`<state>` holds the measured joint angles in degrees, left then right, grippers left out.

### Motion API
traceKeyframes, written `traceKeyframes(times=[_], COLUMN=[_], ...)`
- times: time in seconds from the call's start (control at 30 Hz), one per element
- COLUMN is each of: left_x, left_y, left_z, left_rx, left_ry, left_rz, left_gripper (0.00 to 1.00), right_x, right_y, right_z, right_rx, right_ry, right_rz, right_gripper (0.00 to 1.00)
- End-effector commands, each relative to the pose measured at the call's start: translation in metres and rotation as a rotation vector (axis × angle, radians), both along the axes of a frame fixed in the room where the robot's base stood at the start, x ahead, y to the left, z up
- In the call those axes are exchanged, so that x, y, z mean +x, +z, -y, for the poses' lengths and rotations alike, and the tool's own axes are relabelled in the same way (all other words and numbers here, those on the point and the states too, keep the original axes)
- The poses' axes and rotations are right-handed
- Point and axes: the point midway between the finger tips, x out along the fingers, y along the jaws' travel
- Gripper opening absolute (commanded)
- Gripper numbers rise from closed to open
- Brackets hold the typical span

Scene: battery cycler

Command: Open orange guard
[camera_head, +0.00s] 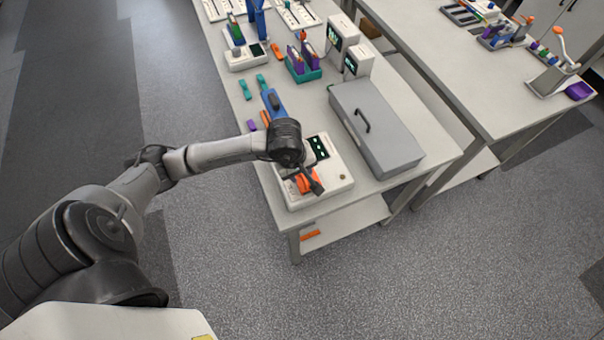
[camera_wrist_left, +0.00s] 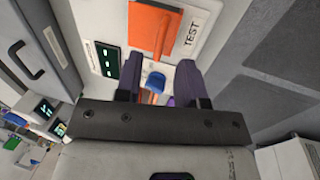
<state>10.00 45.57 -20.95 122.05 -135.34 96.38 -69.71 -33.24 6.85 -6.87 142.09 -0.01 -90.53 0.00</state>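The orange guard (camera_head: 308,183) is on the white tester box (camera_head: 336,181) at the near end of the table. In the left wrist view the orange guard (camera_wrist_left: 152,27) is a flat plate with a raised ridge, beside the word TEST. My left gripper (camera_head: 314,186) is over the box, close to the guard, and partly hides it in the head view. In the left wrist view my left gripper (camera_wrist_left: 159,78) has its two dark fingers apart, with the guard beyond the tips. A blue knob (camera_wrist_left: 154,80) shows between the fingers. My right gripper is out of view.
A grey case with a handle (camera_head: 376,130) stands right of the tester box. The box has a dark display (camera_wrist_left: 107,62). A blue tool (camera_head: 273,103) and small coloured parts lie behind it. Open floor (camera_head: 430,270) lies in front of the table.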

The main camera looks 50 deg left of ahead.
Motion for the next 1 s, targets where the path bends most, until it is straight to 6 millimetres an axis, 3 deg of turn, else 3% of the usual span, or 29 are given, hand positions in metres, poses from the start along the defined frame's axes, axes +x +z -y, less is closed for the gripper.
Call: traceKeyframes(times=[0.3,0.7,1.0], left_x=[0.005,0.006,0.006], left_y=[-0.028,-0.032,-0.032], left_z=[0.002,0.002,0.002], left_rx=[-0.001,0.000,0.000], left_ry=[0.000,0.000,0.000], left_rz=[0.000,0.001,0.001], left_gripper=[0.36,0.36,0.07], right_x=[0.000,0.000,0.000], right_y=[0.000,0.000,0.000], right_z=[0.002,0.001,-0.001], right_rx=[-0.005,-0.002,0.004], right_ry=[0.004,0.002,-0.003], right_rz=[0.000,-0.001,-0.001], right_gripper=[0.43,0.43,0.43])
